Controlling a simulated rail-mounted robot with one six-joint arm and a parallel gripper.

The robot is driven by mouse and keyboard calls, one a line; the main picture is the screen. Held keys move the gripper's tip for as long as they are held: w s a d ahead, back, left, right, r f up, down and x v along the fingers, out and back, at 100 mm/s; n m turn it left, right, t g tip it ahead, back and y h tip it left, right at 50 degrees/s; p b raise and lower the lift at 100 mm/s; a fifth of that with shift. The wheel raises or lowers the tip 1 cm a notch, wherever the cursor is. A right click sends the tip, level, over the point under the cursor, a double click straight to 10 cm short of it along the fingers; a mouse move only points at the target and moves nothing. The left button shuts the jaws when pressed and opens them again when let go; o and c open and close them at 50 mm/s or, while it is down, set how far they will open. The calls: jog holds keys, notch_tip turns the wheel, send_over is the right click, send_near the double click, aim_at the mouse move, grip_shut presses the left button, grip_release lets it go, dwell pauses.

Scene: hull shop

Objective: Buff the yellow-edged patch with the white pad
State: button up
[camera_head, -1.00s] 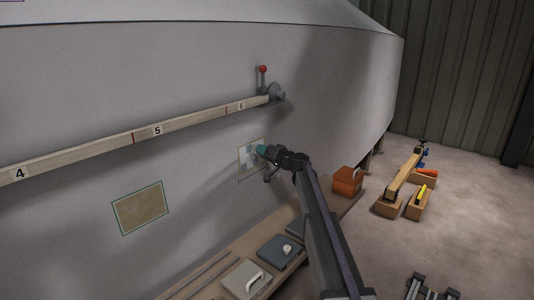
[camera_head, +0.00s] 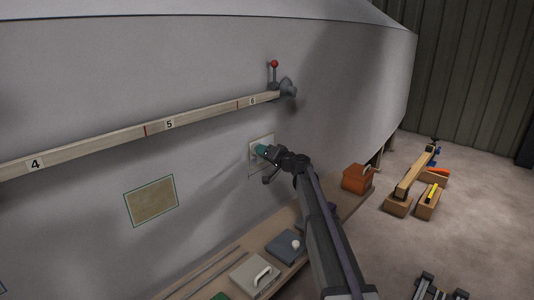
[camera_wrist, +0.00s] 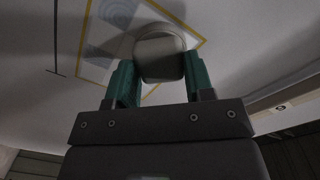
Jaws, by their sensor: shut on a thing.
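The yellow-edged patch (camera_head: 268,138) is on the grey hull wall, partly hidden behind my gripper (camera_head: 263,150). In the wrist view the patch (camera_wrist: 112,14) shows its yellow border and grey swirl marks. My gripper (camera_wrist: 159,78) has its green fingers shut on the pale grip of the white pad (camera_wrist: 158,55). The pad is in front of the patch, near one corner of it in the wrist view. I cannot tell for certain whether its face touches the wall.
A tan patch with a green edge (camera_head: 151,201) is on the hull to the left. A numbered wooden batten (camera_head: 190,121) runs above, ending at a red-knobbed lever (camera_head: 274,68). Below, a bench holds a pale handled block (camera_head: 254,275), a blue-grey knobbed block (camera_head: 286,248) and an orange box (camera_head: 357,179).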

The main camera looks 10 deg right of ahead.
jog(key=shift+s+a+f+b, duration=0.85)
jog(key=shift+a+f+b, duration=0.2)
jog(key=shift+f+b, duration=0.1)
jog(key=w+d+f+b, duration=0.1)
jog(key=w+d, duration=0.7)
jog(key=d, duration=0.3)
jog(key=shift+w+f+b, duration=0.3)
jog(key=shift+f+b, duration=0.1)
dwell(1.0)
